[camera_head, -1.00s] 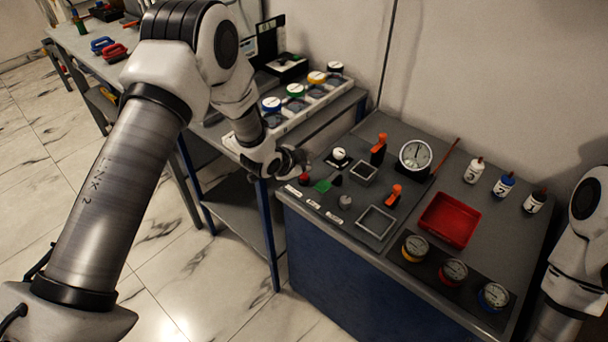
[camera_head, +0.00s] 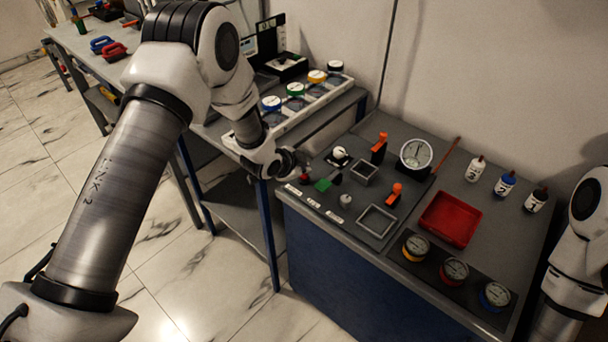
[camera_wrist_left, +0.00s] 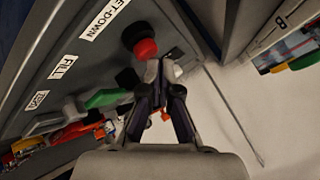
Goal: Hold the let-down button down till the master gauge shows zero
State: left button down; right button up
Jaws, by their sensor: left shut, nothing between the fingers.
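The red let-down button (camera_wrist_left: 145,48) with its black collar shows beside the LET-DOWN label (camera_wrist_left: 103,18) in the left wrist view. It also shows on the bench panel in the head view (camera_head: 304,177). My left gripper (camera_wrist_left: 160,72) is shut and empty, its fingertips close by the red cap; I cannot tell whether they touch it. In the head view my left gripper (camera_head: 299,160) is just above and behind the button. The master gauge (camera_head: 415,154) is the large white dial at the panel's back; its reading is too small to tell. My right gripper is out of view.
A green lever (camera_wrist_left: 105,98) is beside the button, near the FILL label (camera_wrist_left: 62,67). Orange-handled valves (camera_head: 379,148), a red tray (camera_head: 449,219), small gauges (camera_head: 454,270) and bottles (camera_head: 505,184) occupy the bench. A side table with coloured gauges (camera_head: 295,91) stands left.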

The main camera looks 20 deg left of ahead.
pick_arm(q)
jog(key=shift+f+b, duration=0.35)
jog(key=shift+f, duration=0.2)
dwell(0.7)
jog(key=shift+r, duration=0.1)
dwell(2.8)
jog(key=shift+r+p, duration=0.7)
jog(key=shift+r, duration=0.2)
notch_tip(320, 180, up, 5)
jog(key=p, duration=0.3)
jog(key=shift+p, duration=0.35)
